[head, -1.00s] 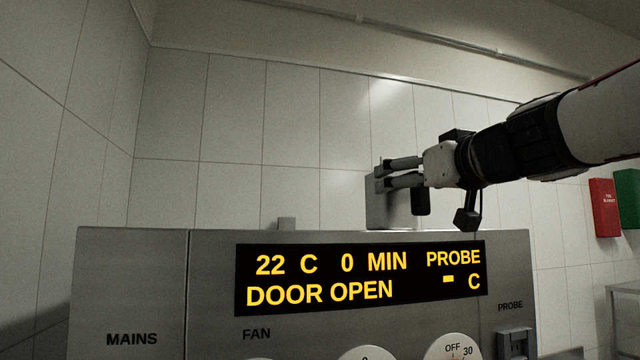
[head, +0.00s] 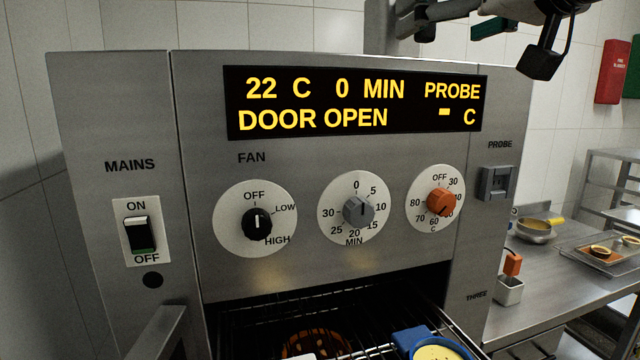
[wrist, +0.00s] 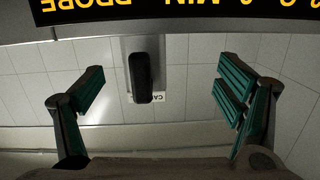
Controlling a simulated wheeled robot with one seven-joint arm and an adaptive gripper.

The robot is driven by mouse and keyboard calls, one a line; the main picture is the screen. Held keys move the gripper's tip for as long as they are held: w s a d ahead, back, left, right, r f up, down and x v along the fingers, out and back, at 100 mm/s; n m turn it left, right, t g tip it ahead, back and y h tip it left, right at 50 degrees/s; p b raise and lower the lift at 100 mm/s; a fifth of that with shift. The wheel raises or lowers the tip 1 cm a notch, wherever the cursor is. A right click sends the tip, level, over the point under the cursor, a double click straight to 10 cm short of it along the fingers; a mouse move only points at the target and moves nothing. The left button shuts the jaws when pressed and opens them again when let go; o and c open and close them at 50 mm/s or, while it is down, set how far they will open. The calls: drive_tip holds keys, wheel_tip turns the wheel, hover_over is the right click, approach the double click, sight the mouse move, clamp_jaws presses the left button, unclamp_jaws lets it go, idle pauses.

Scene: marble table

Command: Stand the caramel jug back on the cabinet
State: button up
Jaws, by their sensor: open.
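A grey metal jug with a black upright handle (wrist: 140,78) and a label reading "CA…" stands upright on top of the steel cabinet (head: 120,90), in the upside-down wrist view. I take it for the caramel jug; the rest of the label is hidden. In the head view its grey body (head: 378,30) shows behind the cabinet's top edge, cut off by the frame. My gripper (wrist: 160,85) is open, with one finger on each side of the handle and gaps on both sides. In the head view my gripper (head: 408,18) is at the top edge, in front of the jug.
The cabinet's display (head: 355,105) reads DOOR OPEN. Below the knobs is an open rack with a blue container (head: 412,338) of yellow contents. A steel counter (head: 560,280) at right bears a pan (head: 535,232) and a tray. Tiled wall stands behind.

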drive_tip(key=s+a+f+g, duration=0.2)
drive_tip(key=f, duration=0.5)
drive_tip(key=s+a+f+g, duration=0.2)
drive_tip(key=f, duration=0.5)
drive_tip(key=s+d+f+g+h, duration=0.1)
drive_tip(key=s+f+g, duration=0.1)
drive_tip(key=s+f, duration=0.2)
drive_tip(key=s+d+f+m+g+h, duration=0.1)
drive_tip(key=s+f+g, duration=0.2)
drive_tip(key=f, duration=0.8)
drive_tip(key=s+d+f+m+g+h, duration=0.1)
drive_tip(key=s+d+f+g+h, duration=0.1)
drive_tip(key=s+f, duration=0.4)
drive_tip(key=shift+s+f, duration=0.15)
drive_tip(key=shift+f, duration=0.5)
